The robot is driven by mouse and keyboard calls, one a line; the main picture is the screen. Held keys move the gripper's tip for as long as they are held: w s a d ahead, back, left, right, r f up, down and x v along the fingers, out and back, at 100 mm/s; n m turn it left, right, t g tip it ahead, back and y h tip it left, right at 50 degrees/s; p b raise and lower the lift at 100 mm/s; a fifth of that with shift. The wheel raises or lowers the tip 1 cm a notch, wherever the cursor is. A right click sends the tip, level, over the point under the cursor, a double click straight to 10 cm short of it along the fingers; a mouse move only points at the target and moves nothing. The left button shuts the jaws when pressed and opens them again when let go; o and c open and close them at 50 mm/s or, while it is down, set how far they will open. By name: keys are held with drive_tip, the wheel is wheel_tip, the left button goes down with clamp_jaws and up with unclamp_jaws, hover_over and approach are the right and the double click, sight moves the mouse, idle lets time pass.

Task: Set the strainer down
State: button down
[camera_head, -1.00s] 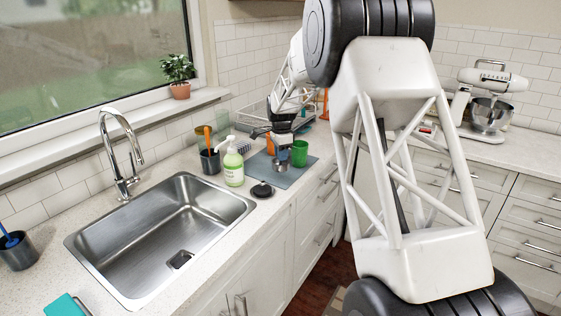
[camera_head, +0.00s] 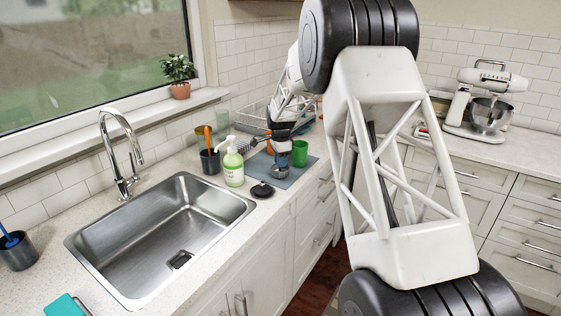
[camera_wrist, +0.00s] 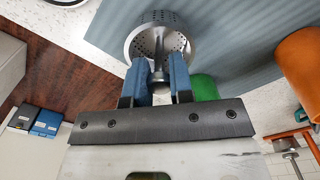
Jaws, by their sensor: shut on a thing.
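The strainer (camera_wrist: 158,38) is a small metal basket with a perforated face and a central knob. In the wrist view, my gripper (camera_wrist: 158,88) has its two blue fingers closed on the knob. In the head view, the strainer (camera_head: 280,171) is a small metal shape over the blue-grey mat (camera_head: 298,177), below my gripper (camera_head: 281,153). I cannot tell whether its base touches the mat. The mat also shows behind it in the wrist view (camera_wrist: 235,45).
A green cup (camera_head: 300,153) stands close on the right of the strainer. A black stopper (camera_head: 262,190) and a green soap bottle (camera_head: 233,166) are to the left. The sink (camera_head: 160,235) lies nearer. A dish rack (camera_head: 256,120) is behind.

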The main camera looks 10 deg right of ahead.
drive_tip(key=shift+f, duration=0.15)
drive_tip(key=c, duration=1)
unclamp_jaws()
wheel_tip(320, 180, up, 12)
idle(0.6)
